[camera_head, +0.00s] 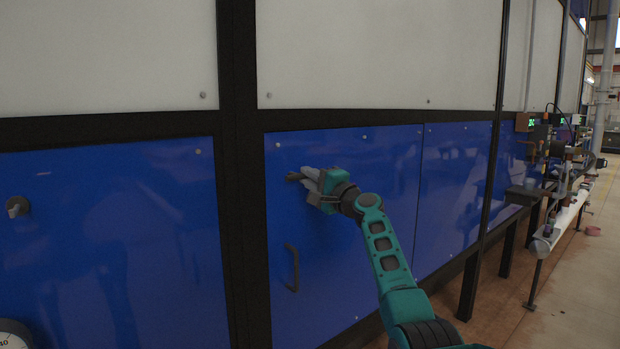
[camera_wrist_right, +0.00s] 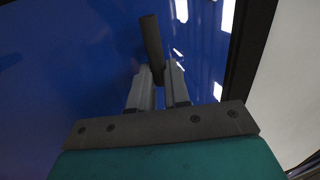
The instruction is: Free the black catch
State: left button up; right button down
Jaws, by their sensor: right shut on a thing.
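The black catch (camera_head: 294,176) is on the upper left part of a blue door panel (camera_head: 350,270). In the right wrist view the catch (camera_wrist_right: 152,42) is a dark bar that sticks out beyond the fingertips and leans slightly. My right gripper (camera_head: 308,180) is at the panel, its grey fingers closed on the catch. In the wrist view the two fingers (camera_wrist_right: 158,76) sit on either side of the bar's near end. The fingers hide that end of the catch. My left gripper is out of view.
A dark bow handle (camera_head: 292,268) is on the same door below the gripper. A round knob (camera_head: 17,206) is on the blue panel to the left. A dark upright post (camera_head: 242,200) stands between the panels. Pipes and fittings (camera_head: 560,150) line the right, beside open floor.

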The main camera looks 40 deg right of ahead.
jog(key=c, duration=1.1)
grip_release()
jog(key=v, duration=1.3)
